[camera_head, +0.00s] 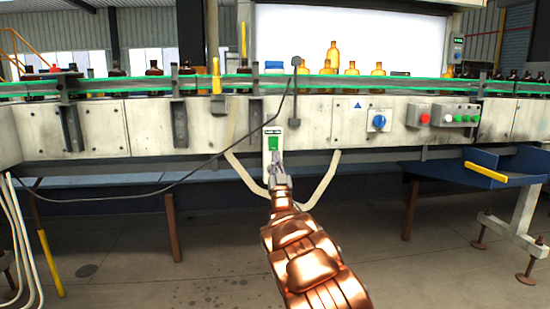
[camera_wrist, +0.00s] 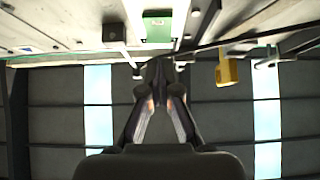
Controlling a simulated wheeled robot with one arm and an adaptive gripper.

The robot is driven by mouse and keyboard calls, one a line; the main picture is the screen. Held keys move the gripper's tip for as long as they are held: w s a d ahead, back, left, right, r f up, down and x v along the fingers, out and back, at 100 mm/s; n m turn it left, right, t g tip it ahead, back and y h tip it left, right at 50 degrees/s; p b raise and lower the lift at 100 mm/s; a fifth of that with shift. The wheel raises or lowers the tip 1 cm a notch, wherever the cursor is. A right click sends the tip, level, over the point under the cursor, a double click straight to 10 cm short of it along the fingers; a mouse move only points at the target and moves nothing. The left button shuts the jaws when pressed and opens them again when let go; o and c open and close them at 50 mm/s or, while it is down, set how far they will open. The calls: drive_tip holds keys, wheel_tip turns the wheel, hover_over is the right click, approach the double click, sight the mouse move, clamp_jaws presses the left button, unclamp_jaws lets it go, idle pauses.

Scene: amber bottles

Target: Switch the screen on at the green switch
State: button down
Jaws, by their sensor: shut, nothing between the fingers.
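The green switch (camera_head: 273,143) sits on a white plate on the front of the conveyor's pale panel, under a small label. In the wrist view the green switch (camera_wrist: 158,27) is at the top centre, just beyond the fingertips. My gripper (camera_head: 277,158) is shut and empty, with its tips just below the green switch in the head view. I cannot tell whether the tips touch the plate. In the wrist view my gripper (camera_wrist: 161,72) has its fingers together. The large screen (camera_head: 350,45) behind the conveyor is bright white.
Amber bottles (camera_head: 333,55) and dark bottles stand on the conveyor. A blue knob (camera_head: 379,121) and a button box (camera_head: 455,115) are to the right. A black cable (camera_head: 190,180) hangs across the panel. A blue tray (camera_head: 480,168) juts out at right.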

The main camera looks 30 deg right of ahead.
drive_tip(key=w+f+p+v, duration=0.1)
drive_tip(key=p+v, duration=0.2)
drive_tip(key=v, duration=0.6)
drive_tip(key=shift+f, duration=0.5)
drive_tip(key=shift+d+r, duration=0.1)
drive_tip(key=shift+r, duration=0.05)
